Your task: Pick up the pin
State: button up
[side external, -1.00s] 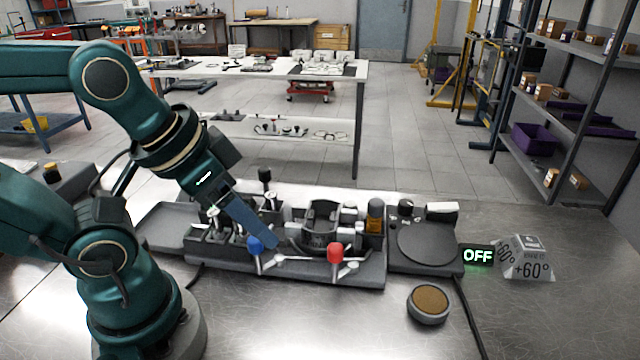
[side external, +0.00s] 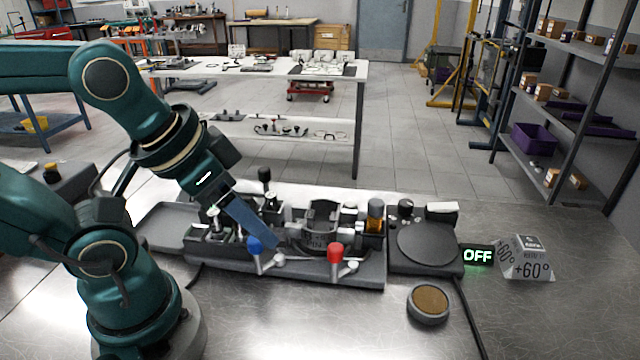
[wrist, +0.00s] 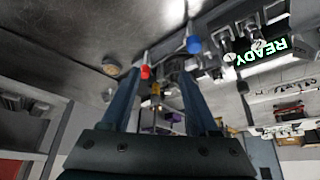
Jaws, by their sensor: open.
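My gripper (side external: 268,243) reaches down over the left-middle of the grey fixture (side external: 340,272), behind the blue-knobbed lever (side external: 255,246). In the wrist view its two blue fingers (wrist: 160,78) are spread apart, and I see nothing clamped between them. I cannot clearly make out which small part is the pin. Small silvery cylindrical parts (side external: 349,212) stand on the fixture right of a dark cradle (side external: 320,213). Faint lettering that seems to include "PIN" shows on the fixture front. The fingers hide part of the fixture.
A red-knobbed lever (side external: 335,252) stands at the fixture front. An amber cylinder (side external: 375,216) is at its right end, beside a black round plate unit (side external: 426,246) with an "OFF" display (side external: 478,256). A brown-topped disc (side external: 429,302) lies in front. The bench at front right is mostly clear.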

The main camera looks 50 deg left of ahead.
dwell(0.4)
jog(key=m+g, duration=0.1)
jog(key=g, duration=0.4)
send_near(270, 194)
jog(key=d+f, duration=0.1)
jog(key=d, duration=0.2)
jog(key=a+f, duration=0.1)
jog(key=a+f+n, duration=0.1)
jog(key=shift+w+a+f+g, duration=0.3)
jog(key=shift+a+f, duration=0.05)
jog(key=shift+f, duration=2.5)
jog(key=shift+a, duration=0.1)
grip_shut()
